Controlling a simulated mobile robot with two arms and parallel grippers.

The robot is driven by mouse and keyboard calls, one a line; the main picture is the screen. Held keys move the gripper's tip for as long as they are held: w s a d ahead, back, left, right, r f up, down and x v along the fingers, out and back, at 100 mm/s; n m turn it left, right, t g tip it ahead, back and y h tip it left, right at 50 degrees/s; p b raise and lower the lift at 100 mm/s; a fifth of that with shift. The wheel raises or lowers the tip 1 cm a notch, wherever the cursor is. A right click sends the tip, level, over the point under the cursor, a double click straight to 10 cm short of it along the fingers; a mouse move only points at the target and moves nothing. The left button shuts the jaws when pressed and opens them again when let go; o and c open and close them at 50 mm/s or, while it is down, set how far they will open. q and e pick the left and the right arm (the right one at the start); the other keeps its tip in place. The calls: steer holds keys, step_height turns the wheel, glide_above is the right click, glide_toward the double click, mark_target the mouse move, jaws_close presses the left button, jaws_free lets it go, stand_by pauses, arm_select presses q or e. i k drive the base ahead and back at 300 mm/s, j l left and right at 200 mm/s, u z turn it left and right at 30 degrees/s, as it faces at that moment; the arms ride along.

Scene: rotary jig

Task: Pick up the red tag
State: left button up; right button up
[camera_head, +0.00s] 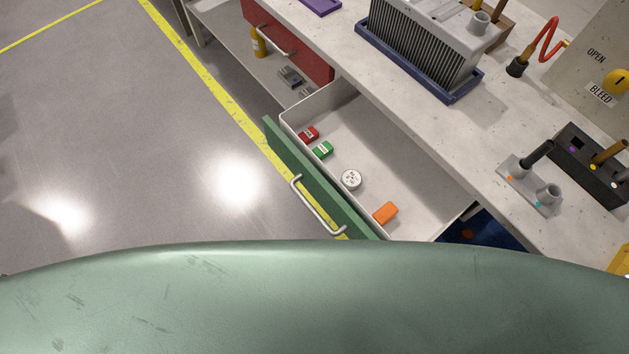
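The red tag (309,134) lies in the open drawer (348,118), near the drawer's far left corner by the green front. It is a small red block with a pale label on top. A green tag (322,150) of similar shape lies just beside it, toward me. Neither of my grippers shows in the head view, so nothing is seen holding the red tag.
The drawer also holds a round white piece (351,180) and an orange block (385,213). Its green front (318,183) has a metal handle (317,207). The workbench (431,138) bears a finned unit (421,42) and a grey fixture (528,187). Floor on the left is clear.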

mark_target(308, 136)
steer(key=k+j+z, duration=0.1)
steer(key=z, duration=0.4)
steer(key=k+z, duration=0.3)
steer(key=z, duration=0.15)
